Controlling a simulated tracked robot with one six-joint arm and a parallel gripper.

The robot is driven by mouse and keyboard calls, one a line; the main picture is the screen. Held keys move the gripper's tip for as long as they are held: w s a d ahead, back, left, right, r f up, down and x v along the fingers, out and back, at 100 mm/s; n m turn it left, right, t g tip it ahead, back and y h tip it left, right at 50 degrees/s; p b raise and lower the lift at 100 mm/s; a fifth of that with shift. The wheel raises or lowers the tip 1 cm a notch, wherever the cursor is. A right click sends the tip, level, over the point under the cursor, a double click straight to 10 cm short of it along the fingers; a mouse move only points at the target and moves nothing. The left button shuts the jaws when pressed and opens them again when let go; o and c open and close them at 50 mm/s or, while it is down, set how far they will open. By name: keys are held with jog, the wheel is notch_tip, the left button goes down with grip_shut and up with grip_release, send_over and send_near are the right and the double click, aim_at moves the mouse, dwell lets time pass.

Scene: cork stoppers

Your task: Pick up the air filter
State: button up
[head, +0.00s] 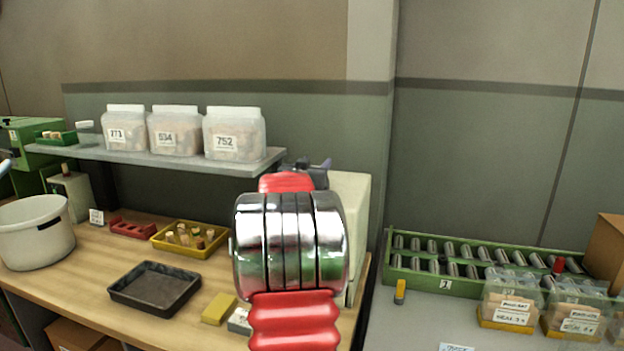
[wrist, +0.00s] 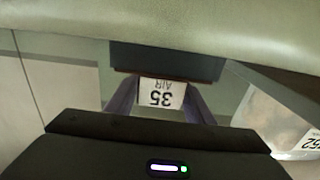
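In the wrist view, which is upside down, a white block or tag marked "AIR 35" (wrist: 161,93) shows at a dark panel with a thin brown edge (wrist: 168,62). I take the marked piece to be the air filter. My gripper (wrist: 161,88) has its two dark grey-purple fingers apart, one on each side of the label. I cannot tell whether they touch it. In the head view my gripper (head: 318,172) is partly hidden by my red and chrome arm, beside a cream cabinet (head: 352,210). The filter is not visible there.
A shelf (head: 180,158) with several labelled jars is left of my gripper; jar 752 (head: 234,134) is nearest. Below, the wooden bench holds a yellow tray (head: 190,252), a black tray (head: 153,304) and a pot (head: 35,232). A green rack (head: 405,279) stands right.

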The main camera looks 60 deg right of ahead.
jog(key=c, duration=0.7)
jog(key=shift+c, duration=0.2)
notch_tip(320, 180, up, 10)
dwell(0.3)
dwell(0.5)
